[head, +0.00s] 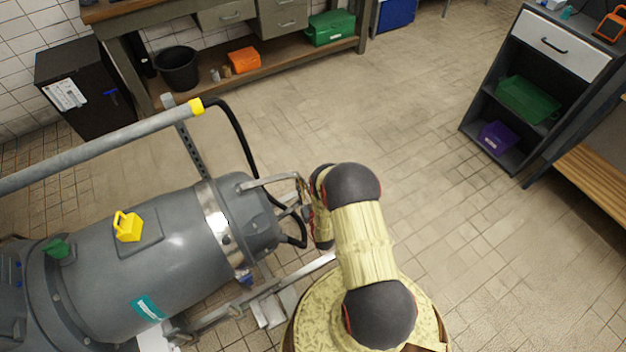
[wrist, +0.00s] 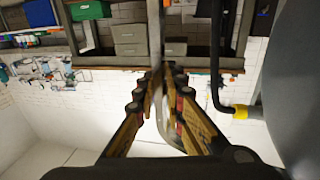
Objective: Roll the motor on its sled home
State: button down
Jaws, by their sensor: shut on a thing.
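The motor (head: 165,265) is a large grey cylinder lying at the lower left in the head view, with a yellow lifting eye (head: 128,227) on top and a silver band near its right end. Its sled (head: 268,308) shows as metal rails below and right of it. A silver handle bar (head: 268,180) runs from the motor's right end to my gripper (head: 303,196). In the wrist view my gripper (wrist: 163,100) is shut on this bar, which passes between the fingers. The motor's left end and the sled's far part are cut off or hidden.
A grey pipe (head: 110,150) with a yellow end crosses above the motor, and a black cable (head: 238,140) hangs from it. A workbench (head: 275,75) and a black cabinet (head: 85,85) stand at the back. A shelf unit (head: 505,125) stands right. The middle floor is clear.

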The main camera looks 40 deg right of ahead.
jog(key=shift+a+f, duration=0.35)
jog(key=shift+a, duration=0.2)
jog(key=c, duration=2.1)
grip_release()
jog(key=shift+w, duration=0.15)
jog(key=shift+o, duration=1)
jog(key=shift+w+r, duration=0.1)
jog(key=shift+d, duration=0.15)
jog(key=v, duration=1.2)
